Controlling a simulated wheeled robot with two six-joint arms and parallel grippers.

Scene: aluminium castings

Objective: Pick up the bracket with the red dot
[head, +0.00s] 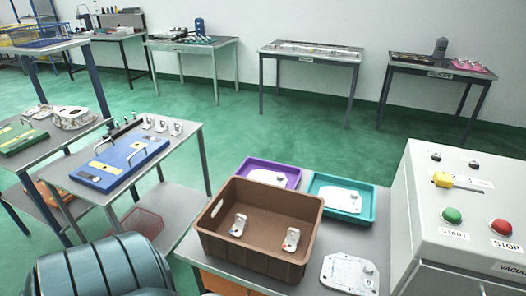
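Two small silvery brackets stand in the brown crate (262,257): one on the left (238,226) and one on the right (291,240), apart from each other. Several similar brackets (161,126) stand in a row at the back of the left work table. I cannot make out a red dot on any bracket at this size. Neither of my grippers is in view.
Behind the crate are a purple tray (293,180) and a teal tray (365,216), each with a light metal casting. A flat casting (349,273) lies right of the crate. A control box (462,215) with START and STOP buttons stands at right. A blue fixture (108,181) sits on the left table.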

